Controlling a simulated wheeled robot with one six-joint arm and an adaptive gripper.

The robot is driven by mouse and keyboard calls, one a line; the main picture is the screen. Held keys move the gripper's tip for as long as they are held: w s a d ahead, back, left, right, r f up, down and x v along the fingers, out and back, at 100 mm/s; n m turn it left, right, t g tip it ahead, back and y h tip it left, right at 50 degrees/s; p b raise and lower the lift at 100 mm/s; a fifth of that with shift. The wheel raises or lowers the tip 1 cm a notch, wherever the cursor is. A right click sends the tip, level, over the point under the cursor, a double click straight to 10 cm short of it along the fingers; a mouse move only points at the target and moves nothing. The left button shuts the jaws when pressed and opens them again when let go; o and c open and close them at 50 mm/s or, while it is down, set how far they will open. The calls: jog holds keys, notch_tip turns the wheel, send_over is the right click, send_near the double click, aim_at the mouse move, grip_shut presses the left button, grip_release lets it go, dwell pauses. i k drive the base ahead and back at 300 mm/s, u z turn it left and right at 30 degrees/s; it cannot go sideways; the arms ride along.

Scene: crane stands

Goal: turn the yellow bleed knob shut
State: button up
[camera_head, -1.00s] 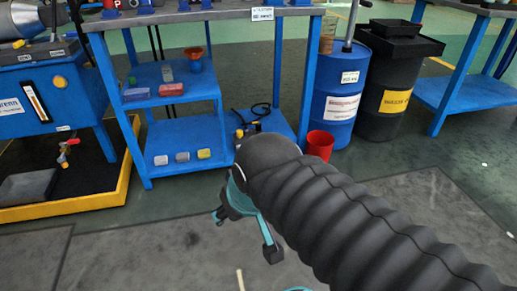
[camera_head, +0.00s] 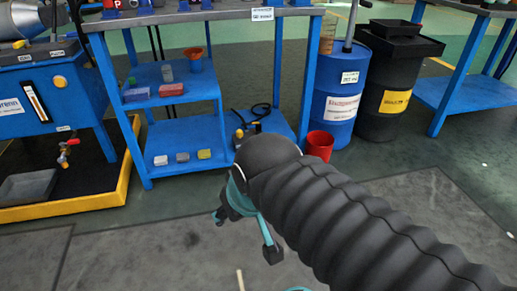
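A round yellow knob (camera_head: 60,82) sits on the front of the blue tank unit at the left. A small yellow part (camera_head: 239,133) also shows beside a black hose on the low blue shelf. It is too small to tell which of these is the bleed knob. My gripper (camera_head: 246,235), teal and black, hangs over the grey floor in the middle of the view. Its fingers are spread and nothing shows between them. It is apart from both yellow parts. My dark ribbed arm hides part of the gripper and the floor behind.
A red-handled tap (camera_head: 68,150) hangs below the tank, over a yellow-rimmed tray (camera_head: 70,208). A blue shelf bench (camera_head: 185,130) holds small items. A red bucket (camera_head: 320,146), a blue drum (camera_head: 338,100) and a black bin (camera_head: 385,75) stand behind my arm. The front floor is mostly clear.

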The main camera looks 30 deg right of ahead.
aim_at(240, 134)
jog(key=u, duration=0.05)
jog(key=k, duration=0.45)
jog(key=z, duration=0.65)
jog(key=i, duration=1.6)
jog(key=u, duration=0.65)
